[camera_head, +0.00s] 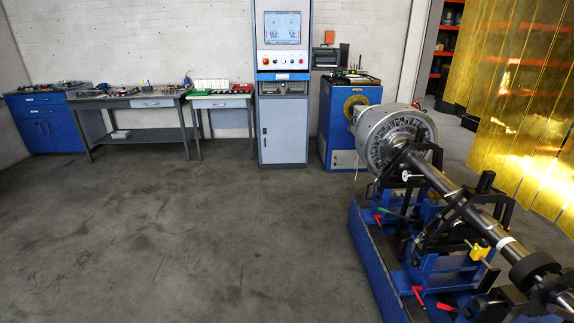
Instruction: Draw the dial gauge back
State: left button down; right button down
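A large metal rotor (392,130) lies on a blue balancing machine (372,262) at the right, its long shaft (452,192) running toward the lower right. Black bearing supports (470,212) straddle the shaft. I cannot pick out the dial gauge for certain. A small pale round part (406,175) sits by the shaft near the rotor, and a small yellow part (479,251) sits on the nearer support; either is too small to identify. Neither of my grippers shows in the head view.
A control cabinet (283,118) with a screen stands at the back wall. Workbenches (140,104) and a blue tool cabinet (38,112) line the wall to the left. Yellow strip curtains (530,100) hang at the right. The floor (190,230) at left and centre is clear.

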aim_at(407, 175)
jog(key=i+z, duration=0.2)
jog(key=z, duration=0.85)
